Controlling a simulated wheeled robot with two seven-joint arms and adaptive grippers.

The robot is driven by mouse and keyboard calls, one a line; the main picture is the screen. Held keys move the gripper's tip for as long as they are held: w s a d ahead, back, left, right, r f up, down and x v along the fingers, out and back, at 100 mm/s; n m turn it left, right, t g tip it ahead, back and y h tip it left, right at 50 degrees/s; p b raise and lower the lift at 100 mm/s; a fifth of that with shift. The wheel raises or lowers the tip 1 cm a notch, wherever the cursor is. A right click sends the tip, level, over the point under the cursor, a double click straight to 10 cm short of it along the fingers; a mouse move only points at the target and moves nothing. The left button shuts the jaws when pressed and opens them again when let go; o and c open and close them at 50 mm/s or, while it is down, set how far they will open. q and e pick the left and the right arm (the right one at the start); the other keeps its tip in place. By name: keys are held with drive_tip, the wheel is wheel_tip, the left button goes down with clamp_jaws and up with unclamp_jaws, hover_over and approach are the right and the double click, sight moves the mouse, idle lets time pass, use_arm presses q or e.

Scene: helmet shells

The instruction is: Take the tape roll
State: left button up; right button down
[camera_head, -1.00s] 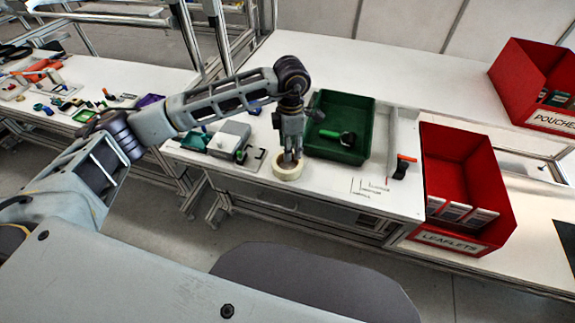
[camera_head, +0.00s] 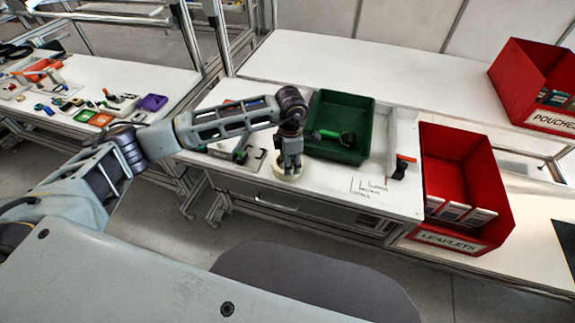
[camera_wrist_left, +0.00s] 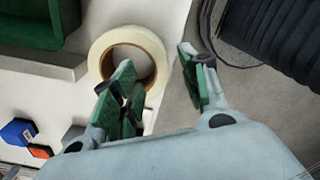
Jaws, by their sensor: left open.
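A cream tape roll (camera_head: 288,175) lies flat on the white table near its front edge in the head view. It shows as a pale ring in the left wrist view (camera_wrist_left: 101,52). My left gripper (camera_head: 291,168) points down over the roll and hides part of it. In the wrist view the left gripper's green-padded fingers (camera_wrist_left: 160,88) are spread apart, with nothing held. One finger overlaps the ring's opening and the other is outside its wall, beyond the table edge. I cannot tell whether they touch the roll. My right gripper is not in view.
A green bin (camera_head: 337,146) with a green-handled tool stands just behind and right of the roll. Red boxes (camera_head: 460,170) stand at the right. A dark chair (camera_head: 310,285) is in front of the table.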

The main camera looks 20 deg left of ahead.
use_arm(q)
drive_tip(key=shift+f+p, duration=0.55)
drive_tip(key=shift+f, duration=2.05)
drive_tip(key=shift+c, duration=0.2)
drive_tip(key=shift+w, duration=0.1)
clamp_jaws()
